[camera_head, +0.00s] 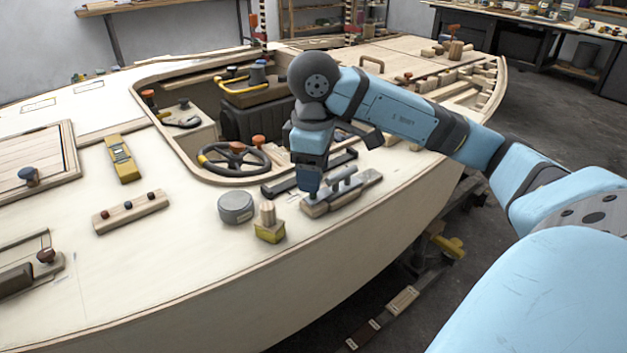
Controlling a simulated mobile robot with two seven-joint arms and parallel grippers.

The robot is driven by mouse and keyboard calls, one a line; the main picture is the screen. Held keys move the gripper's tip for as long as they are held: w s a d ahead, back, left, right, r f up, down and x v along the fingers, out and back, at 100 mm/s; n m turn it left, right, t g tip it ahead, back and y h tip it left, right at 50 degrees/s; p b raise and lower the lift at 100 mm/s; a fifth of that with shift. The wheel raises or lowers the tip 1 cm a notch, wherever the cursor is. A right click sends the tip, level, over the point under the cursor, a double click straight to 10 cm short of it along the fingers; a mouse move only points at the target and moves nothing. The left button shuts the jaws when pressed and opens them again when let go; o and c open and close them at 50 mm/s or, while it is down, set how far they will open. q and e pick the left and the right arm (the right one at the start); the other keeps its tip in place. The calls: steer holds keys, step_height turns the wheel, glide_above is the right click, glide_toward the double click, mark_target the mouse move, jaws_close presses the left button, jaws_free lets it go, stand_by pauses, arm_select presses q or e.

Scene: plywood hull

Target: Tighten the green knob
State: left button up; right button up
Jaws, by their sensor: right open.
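I cannot make out a clearly green knob in the head view; my right arm and gripper cover part of the deck. My right gripper (309,190) points down over the deck, right of the hatch opening. It is open, and its fingertips are close to a grey-handled clamp-like fitting (343,190) on a wooden base; I cannot tell whether they touch it. A wooden peg on a yellow-olive block (270,230) stands just to the left and nearer. My left gripper is out of view.
A round grey tin (236,207) stands beside the block. A black handwheel (234,160) and an orange knob (258,142) are at the hatch. A yellow level (123,159) and a pegged wood strip (131,212) lie left.

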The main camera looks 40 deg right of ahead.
steer(key=shift+f, duration=0.6)
steer(key=c, duration=0.9)
